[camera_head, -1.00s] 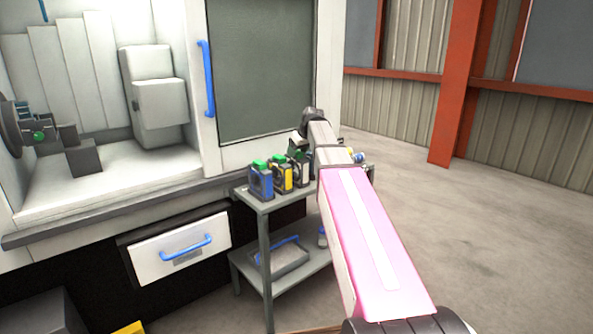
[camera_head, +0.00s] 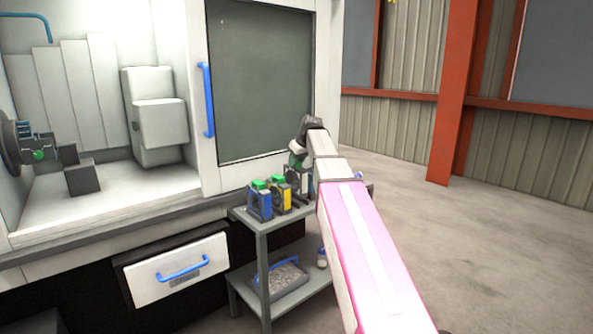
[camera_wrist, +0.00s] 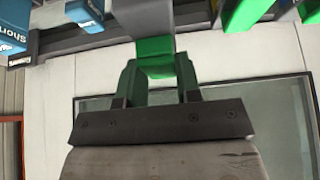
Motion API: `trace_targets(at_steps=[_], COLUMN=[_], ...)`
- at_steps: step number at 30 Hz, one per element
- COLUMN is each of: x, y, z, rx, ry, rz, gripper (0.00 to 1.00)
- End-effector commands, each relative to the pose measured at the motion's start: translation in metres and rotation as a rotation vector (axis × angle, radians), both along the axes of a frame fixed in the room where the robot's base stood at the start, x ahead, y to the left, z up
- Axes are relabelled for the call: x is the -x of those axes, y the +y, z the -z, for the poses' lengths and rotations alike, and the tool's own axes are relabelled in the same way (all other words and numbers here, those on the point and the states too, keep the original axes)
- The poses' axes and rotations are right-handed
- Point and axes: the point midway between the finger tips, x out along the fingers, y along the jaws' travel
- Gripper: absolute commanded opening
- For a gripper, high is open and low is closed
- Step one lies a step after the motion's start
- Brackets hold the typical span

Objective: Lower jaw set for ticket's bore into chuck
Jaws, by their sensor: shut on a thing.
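The chuck (camera_head: 10,145) is a dark disc at the left edge of the head view, inside the open machine, partly cut off. A blue jaw set (camera_head: 260,203) and a yellow jaw set (camera_head: 281,194), both with green tops, stand on the cart's upper shelf. A grey-white jaw set (camera_head: 305,184) shows beside the yellow one, partly behind my arm. My gripper (camera_wrist: 155,72) is shut on the green handle of a dark grey piece (camera_wrist: 146,15). In the head view my gripper (camera_head: 298,155) is above the cart; the held piece is not clear there.
The grey cart (camera_head: 240,217) stands against the machine, with a tray (camera_head: 280,283) on its lower shelf. A sliding door with a blue handle (camera_head: 207,100) rises behind it. A drawer (camera_head: 178,270) is left of the cart. Open floor (camera_head: 480,250) lies to the right.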

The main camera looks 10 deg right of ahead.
Motion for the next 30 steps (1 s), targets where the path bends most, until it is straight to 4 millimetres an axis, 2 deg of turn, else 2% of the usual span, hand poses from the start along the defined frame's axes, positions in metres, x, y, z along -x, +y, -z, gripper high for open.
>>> trace_targets(at_steps=[3,9,30], x=[-0.001,-0.001,-0.001], y=[0.0,0.0,0.0], z=[-0.023,-0.047,-0.085], rx=[0.0,0.0,-0.001], ry=[-0.002,-0.001,-0.001], rz=[0.0,0.001,0.0], gripper=[0.0,0.0,0.0])
